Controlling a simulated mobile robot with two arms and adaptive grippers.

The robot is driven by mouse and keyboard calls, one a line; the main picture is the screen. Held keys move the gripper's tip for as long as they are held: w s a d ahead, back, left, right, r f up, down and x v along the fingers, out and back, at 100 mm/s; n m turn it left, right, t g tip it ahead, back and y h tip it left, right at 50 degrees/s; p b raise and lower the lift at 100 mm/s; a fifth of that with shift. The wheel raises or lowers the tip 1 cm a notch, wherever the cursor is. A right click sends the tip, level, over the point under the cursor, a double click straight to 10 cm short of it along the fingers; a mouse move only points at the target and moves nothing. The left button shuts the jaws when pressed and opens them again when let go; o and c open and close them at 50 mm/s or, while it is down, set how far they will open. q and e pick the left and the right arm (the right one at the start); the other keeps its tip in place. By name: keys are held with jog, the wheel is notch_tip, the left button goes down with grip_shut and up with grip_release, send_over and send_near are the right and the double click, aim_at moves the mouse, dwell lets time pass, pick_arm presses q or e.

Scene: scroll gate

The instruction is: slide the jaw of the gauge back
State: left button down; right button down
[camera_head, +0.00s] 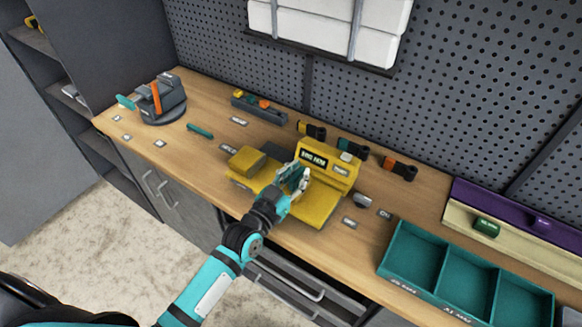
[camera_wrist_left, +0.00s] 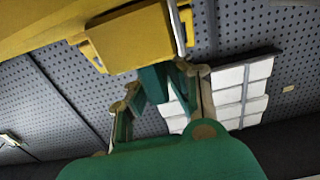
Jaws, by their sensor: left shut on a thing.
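The yellow gauge (camera_head: 316,205) sits on the workbench, with a raised yellow block bearing a dark label at its back right and a smaller yellow block (camera_head: 247,160) at its left. My left gripper (camera_head: 298,177) is over the middle of the gauge, in front of the labelled block. In the left wrist view, its fingers (camera_wrist_left: 163,92) are around a teal piece (camera_wrist_left: 152,83) beside the yellow body (camera_wrist_left: 130,40). The teal piece seems to be the gauge's jaw or its grip; the fingers hide much of it. My right gripper is in neither view.
A teal divided tray (camera_head: 397,263) stands at the front right of the bench. A dark vise-like fixture (camera_head: 163,98) is at the far left. Several small tools line the back, below the pegboard (camera_head: 480,90). Bare wood (camera_head: 205,155) lies left of the gauge.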

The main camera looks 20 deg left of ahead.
pick_arm(q)
jog(key=shift+d, duration=0.2)
jog(key=c, duration=1.7)
grip_release()
jog(key=o, duration=0.4)
jog(key=shift+d, duration=0.1)
jog(key=shift+s, duration=0.3)
jog(key=v, duration=1.1)
jog(key=shift+s+r, duration=0.1)
jog(key=shift+s, duration=0.15)
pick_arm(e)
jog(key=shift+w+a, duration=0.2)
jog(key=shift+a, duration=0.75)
